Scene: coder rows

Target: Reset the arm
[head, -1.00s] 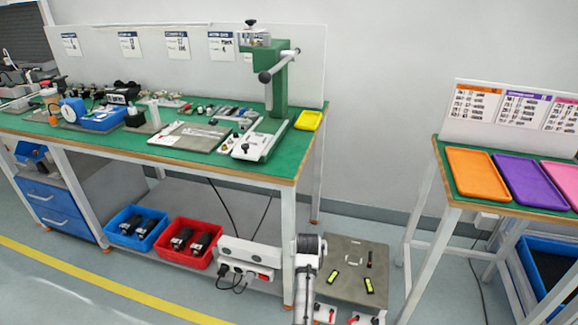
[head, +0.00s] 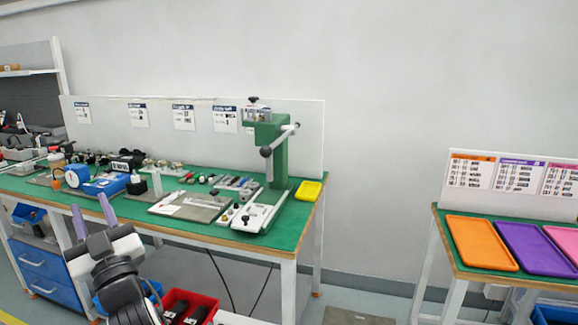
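My gripper (head: 92,216) shows at the lower left of the head view, in front of the long green-topped workbench (head: 305,226). Its two purple-grey fingers point up and stand well apart. Nothing shows between them, so it is open and empty. My wrist and arm (head: 120,285) rise from the bottom edge and cover part of the bench's lower shelf and the bins there.
A green press (head: 279,150) and a yellow tray (head: 309,191) stand at the bench's right end. Small parts cover the bench top. A red bin (head: 205,302) is below. A second table at right holds orange (head: 481,242) and purple (head: 533,246) trays. A floor gap separates them.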

